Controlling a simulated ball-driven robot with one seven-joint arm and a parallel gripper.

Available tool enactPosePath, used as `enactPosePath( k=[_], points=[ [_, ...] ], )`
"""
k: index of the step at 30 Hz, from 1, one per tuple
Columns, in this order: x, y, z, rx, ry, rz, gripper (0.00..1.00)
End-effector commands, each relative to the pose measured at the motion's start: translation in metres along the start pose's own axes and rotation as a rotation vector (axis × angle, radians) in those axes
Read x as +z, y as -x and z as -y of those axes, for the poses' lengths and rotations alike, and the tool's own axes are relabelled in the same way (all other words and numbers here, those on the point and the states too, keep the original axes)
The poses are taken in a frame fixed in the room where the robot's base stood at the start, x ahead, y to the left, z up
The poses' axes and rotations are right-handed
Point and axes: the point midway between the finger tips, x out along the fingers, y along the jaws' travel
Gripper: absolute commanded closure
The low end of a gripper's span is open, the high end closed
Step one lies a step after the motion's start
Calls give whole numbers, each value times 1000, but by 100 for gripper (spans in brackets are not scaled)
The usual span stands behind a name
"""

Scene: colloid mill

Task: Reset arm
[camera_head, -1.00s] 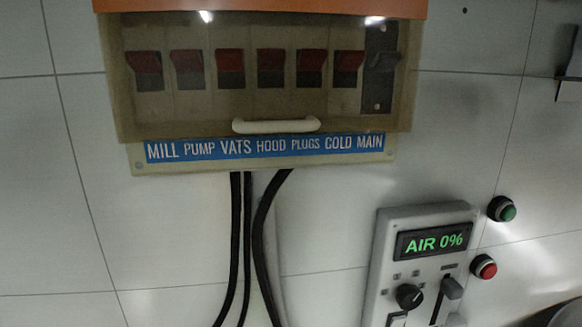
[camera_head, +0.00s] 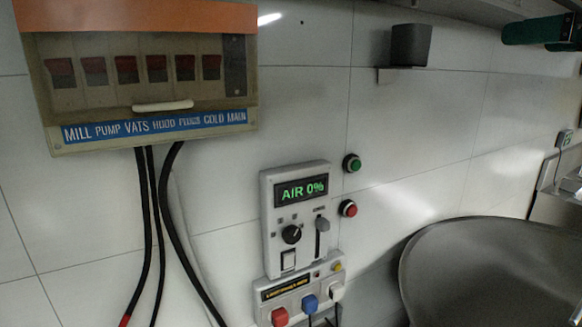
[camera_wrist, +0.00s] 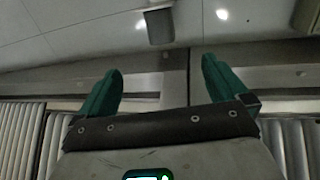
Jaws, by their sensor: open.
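My gripper (camera_wrist: 160,88) shows in the wrist view with its two green fingers wide apart and nothing between them. Behind the fingers are a pale tiled surface and grey metal structures.
A breaker box (camera_head: 140,75) with red switches hangs on the tiled wall at left, with black cables (camera_head: 165,225) below. An AIR 0% panel (camera_head: 297,215) is at centre. Green (camera_head: 352,163) and red (camera_head: 348,208) buttons sit beside it. A large round metal vessel (camera_head: 490,270) stands lower right.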

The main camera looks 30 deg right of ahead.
Motion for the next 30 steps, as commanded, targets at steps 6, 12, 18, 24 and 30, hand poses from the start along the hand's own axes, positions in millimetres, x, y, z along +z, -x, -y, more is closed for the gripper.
enactPosePath(
  k=[6, 12, 18, 24, 30],
  points=[
    [7, -9, 0, -22, -29, -26, 0],
    [20, -22, 0, -44, -72, -56, 0],
    [49, -45, 1, -66, -145, -74, 0],
    [123, -88, 14, -83, -270, -31, 0],
    [233, -127, 50, -83, -376, 119, 0]
  ],
)
